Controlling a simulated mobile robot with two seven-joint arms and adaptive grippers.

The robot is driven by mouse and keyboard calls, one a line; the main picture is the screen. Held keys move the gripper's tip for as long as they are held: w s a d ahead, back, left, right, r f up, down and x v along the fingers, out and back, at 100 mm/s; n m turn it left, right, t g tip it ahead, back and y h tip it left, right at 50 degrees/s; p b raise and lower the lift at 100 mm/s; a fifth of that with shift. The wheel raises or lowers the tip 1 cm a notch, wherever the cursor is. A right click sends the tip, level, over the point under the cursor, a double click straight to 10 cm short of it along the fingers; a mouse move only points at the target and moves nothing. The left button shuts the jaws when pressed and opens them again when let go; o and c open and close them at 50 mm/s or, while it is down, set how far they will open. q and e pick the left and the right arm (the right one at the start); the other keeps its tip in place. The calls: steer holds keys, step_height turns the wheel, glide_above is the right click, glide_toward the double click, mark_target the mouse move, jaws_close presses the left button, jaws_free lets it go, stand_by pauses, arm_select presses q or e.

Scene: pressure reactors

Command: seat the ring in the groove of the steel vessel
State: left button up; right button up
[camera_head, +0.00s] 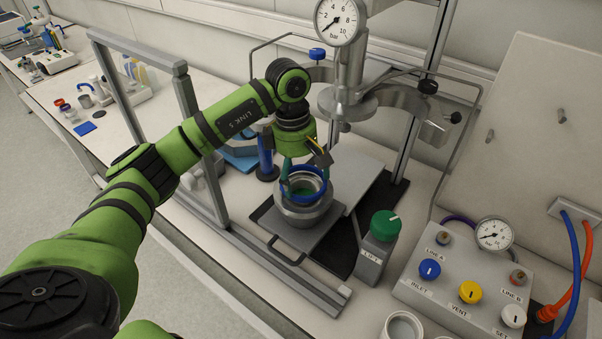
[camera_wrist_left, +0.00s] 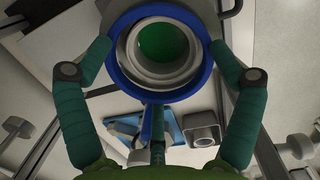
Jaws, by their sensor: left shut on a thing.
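The blue ring (camera_head: 303,200) is at the mouth of the steel vessel (camera_head: 304,219). I cannot tell whether it hovers just above the rim or touches it. The groove cannot be made out clearly. My right gripper is not in view.
The vessel stands on a grey plate (camera_head: 273,221) with a handle. The lid assembly with a gauge (camera_head: 340,18) hangs behind it. A grey frame (camera_head: 187,110) stands at the left. A green-knobbed box (camera_head: 373,258) and valve panel (camera_head: 455,285) are at the right.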

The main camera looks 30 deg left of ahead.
arm_select(q)
steer(key=shift+f+b, duration=0.25)
steer(key=shift+b, duration=0.15)
stand_by(0.6)
steer(key=o, duration=0.6)
steer(key=r, duration=0.4)
steer(key=a+r, duration=0.1)
steer(key=r, duration=0.7)
steer(key=shift+a, duration=0.2)
steer(key=shift+s+f, duration=0.1)
